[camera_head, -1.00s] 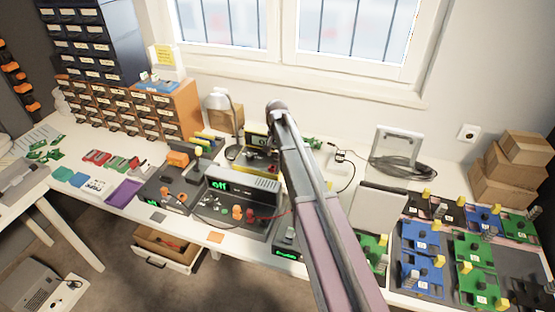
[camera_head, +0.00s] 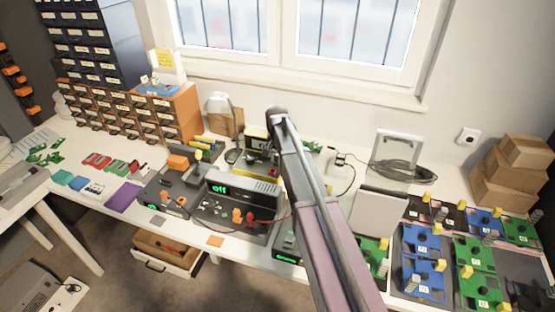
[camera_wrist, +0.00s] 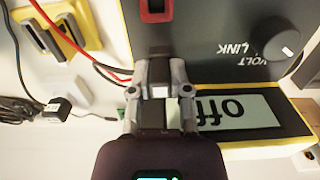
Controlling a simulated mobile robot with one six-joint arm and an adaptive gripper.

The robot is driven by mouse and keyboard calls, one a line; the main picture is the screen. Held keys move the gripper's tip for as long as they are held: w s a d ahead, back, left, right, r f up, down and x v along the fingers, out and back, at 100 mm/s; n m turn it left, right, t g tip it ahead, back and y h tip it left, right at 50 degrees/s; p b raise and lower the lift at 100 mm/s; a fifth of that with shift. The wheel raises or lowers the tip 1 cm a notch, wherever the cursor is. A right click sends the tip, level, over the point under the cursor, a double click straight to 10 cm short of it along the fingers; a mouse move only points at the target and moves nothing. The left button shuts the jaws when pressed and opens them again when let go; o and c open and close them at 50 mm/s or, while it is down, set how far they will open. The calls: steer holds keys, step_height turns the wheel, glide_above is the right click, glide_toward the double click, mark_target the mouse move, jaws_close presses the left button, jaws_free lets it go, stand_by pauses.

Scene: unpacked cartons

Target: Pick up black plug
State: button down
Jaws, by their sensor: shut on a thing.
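My gripper (camera_wrist: 158,95) is in the wrist view, its fingers closed on a small dark piece, which I take to be the black plug (camera_wrist: 152,118). Most of the plug is hidden by the fingers. A red cable and a black cable run from the upper left to behind the fingertips. The gripper is in front of a black and yellow meter (camera_wrist: 228,75) with a knob and an upside-down "off" display. In the head view my arm hides the gripper, and the meter (camera_head: 257,137) shows partly beside the arm.
A black adapter (camera_wrist: 57,108) with a cable is at left in the wrist view. In the head view, a power supply (camera_head: 240,190) with red leads stands left of my arm. Circuit boards (camera_head: 424,240) and cartons (camera_head: 510,172) crowd the right.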

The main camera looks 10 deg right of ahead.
mark_target(277, 155)
steer(key=shift+r, duration=0.2)
stand_by(0.3)
step_height(277, 155, up, 3)
steer(key=p, duration=0.3)
steer(key=s+r+p, duration=0.1)
steer(key=s+p, duration=0.1)
steer(key=s, duration=1.4)
steer(key=shift+r, duration=0.3)
steer(key=shift+s, duration=0.15)
